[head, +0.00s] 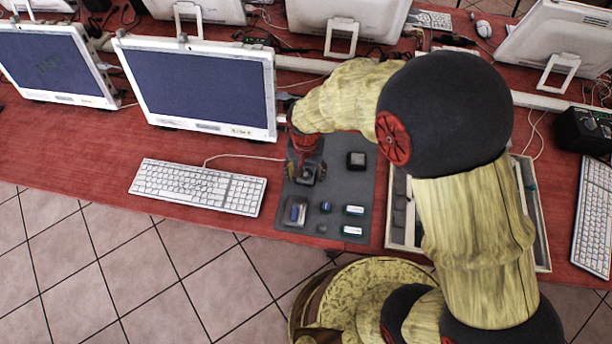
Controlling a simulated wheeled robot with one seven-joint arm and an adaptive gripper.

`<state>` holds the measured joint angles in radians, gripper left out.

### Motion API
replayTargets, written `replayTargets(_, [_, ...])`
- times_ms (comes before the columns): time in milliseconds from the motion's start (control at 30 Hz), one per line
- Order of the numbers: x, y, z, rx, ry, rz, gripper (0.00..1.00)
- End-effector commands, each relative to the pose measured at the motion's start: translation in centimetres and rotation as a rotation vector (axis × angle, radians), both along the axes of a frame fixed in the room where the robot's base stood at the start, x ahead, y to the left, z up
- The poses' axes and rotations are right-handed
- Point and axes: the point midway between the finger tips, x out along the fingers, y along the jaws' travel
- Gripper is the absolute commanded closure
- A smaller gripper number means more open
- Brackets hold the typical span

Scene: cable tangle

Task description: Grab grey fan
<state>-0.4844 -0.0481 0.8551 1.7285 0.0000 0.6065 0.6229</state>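My gripper (306,172) is over the left part of a dark grey mat (341,185) on the red table. It points down, and its fingers are dark and small in this view. I cannot tell whether they are open or shut, or whether a dark thing between them is part of the gripper. A dark, squarish block with a grey top (356,160) lies on the mat to the right of my gripper, apart from it. It may be the grey fan, but its details are too small to be sure.
A grey-blue item (296,212), a small blue item (326,207) and two white-and-blue pieces (354,210) lie on the mat's near part. A white keyboard (198,187) is left of the mat. A divided tray (397,205) is at right, partly hidden by my arm. Monitors stand behind.

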Motion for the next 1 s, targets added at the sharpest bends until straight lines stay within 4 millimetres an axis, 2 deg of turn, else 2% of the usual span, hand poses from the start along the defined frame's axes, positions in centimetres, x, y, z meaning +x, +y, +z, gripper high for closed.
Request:
replayTargets(167, [0.03, 0.01, 0.13, 0.000, -0.001, 0.000, 0.41])
replayTargets(1000, [0.01, -0.01, 0.11, 0.000, 0.000, 0.000, 0.86])
